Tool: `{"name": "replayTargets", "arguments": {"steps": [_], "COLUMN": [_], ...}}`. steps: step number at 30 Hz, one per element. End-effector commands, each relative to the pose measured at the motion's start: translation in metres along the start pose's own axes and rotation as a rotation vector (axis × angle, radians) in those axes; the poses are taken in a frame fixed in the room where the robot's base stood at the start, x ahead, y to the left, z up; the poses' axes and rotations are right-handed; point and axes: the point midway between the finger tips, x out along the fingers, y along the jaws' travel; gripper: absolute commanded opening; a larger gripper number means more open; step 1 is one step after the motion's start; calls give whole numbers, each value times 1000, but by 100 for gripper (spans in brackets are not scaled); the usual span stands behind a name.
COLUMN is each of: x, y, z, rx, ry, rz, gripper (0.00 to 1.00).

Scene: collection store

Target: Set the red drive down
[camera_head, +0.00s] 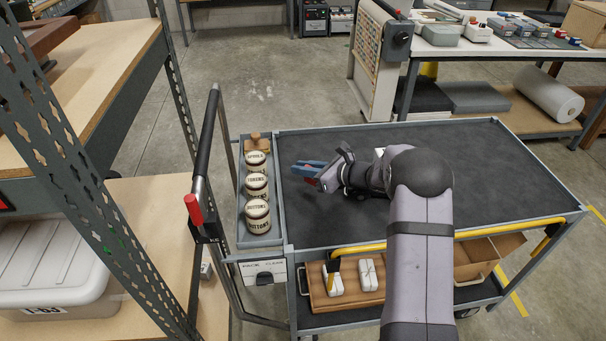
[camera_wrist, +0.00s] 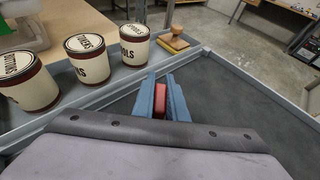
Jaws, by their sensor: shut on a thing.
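My gripper (camera_head: 308,170) is over the left part of the cart's dark top (camera_head: 470,170), close to the side tray. Its blue fingers are shut on the red drive (camera_wrist: 159,101), a small red block that shows between the fingertips in the wrist view. In the head view only a little red of the drive shows by the fingers. The gripper (camera_wrist: 158,92) points toward the tray's edge in the wrist view. I cannot tell whether the drive touches the cart top.
A narrow side tray (camera_head: 243,185) holds three labelled tubs (camera_head: 257,215) and a wooden-handled brush (camera_wrist: 174,38). The cart top is clear to the right of my arm. A shelving rack (camera_head: 95,200) stands at left, and a workbench (camera_head: 480,48) stands behind.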

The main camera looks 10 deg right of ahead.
Motion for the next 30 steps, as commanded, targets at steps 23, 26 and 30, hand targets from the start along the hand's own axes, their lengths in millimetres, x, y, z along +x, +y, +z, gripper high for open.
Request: {"name": "replayTargets", "arguments": {"steps": [23, 26, 30], "x": [11, 11, 11], "y": [0, 0, 0], "z": [-26, -26, -26], "rx": [0, 0, 0], "ry": [0, 0, 0], "rz": [0, 0, 0], "gripper": [31, 31, 31]}}
